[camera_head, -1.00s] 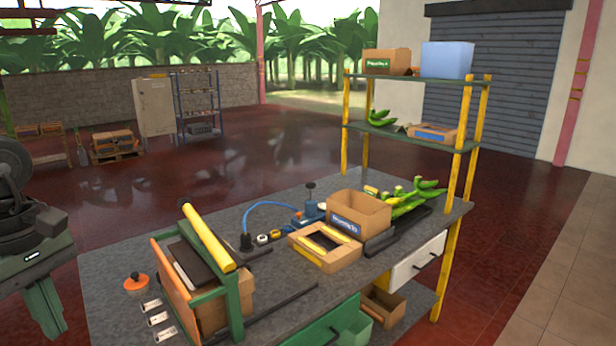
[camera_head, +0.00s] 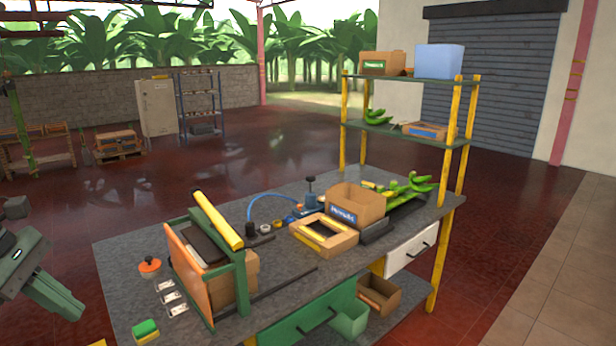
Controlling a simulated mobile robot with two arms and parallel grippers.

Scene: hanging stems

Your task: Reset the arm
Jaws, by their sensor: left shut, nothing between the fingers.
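My left gripper (camera_head: 66,304) is at the lower left edge of the head view, with green links behind it. It is shut and empty, pointing down and to the right. It is apart from the workbench (camera_head: 128,262), in front of and to the left of its near corner. My right gripper does not show.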

